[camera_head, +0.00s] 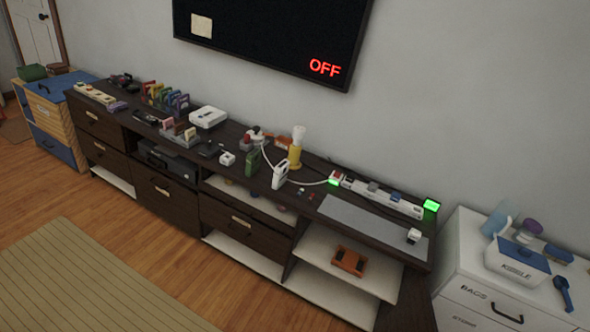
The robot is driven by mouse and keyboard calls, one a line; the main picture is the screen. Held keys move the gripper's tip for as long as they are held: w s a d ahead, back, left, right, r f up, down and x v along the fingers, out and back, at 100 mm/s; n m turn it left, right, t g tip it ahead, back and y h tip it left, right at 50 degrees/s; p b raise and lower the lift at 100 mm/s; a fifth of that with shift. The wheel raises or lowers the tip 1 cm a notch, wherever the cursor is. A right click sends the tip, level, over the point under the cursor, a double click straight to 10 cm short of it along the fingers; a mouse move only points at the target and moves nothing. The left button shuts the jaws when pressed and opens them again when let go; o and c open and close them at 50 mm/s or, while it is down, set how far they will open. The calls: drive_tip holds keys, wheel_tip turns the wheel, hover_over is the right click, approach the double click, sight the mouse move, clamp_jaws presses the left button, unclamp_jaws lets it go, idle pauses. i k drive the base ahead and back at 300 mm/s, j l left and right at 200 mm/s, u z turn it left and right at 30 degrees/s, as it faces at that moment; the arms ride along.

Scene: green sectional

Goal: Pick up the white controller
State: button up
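A long dark wooden TV cabinet (160,192) runs along the wall with many small objects on top. I cannot tell for sure which is the white controller. An upright white handheld-sized item (280,175) stands near the middle of the top. A smaller white item (226,158) lies to its left, and a flat white box (208,116) sits further left at the back. A small white block (414,235) rests on a grey mat (362,222) at the right end. My gripper is not in view.
A white power strip (384,196) with green lights lies behind the mat. A yellow lamp-like item (295,152) stands mid-cabinet. An orange object (348,261) sits on the lower right shelf. A white drawer unit (470,270) stands at right. Wooden floor and a striped rug (80,280) lie in front, clear.

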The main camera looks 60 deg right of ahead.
sight(279, 176)
drive_tip(key=i+l+z, duration=0.15)
drive_tip(key=i+z, duration=0.6)
drive_tip(key=z, duration=0.15)
drive_tip(key=i+j+z, duration=0.1)
drive_tip(key=i+z, duration=0.35)
drive_tip(key=i+l+z, duration=0.2)
drive_tip(key=i, duration=0.3)
drive_tip(key=i+z, duration=0.15)
drive_tip(key=i, duration=0.35)
drive_tip(key=i+l+u, duration=0.3)
drive_tip(key=i+l, duration=0.4)
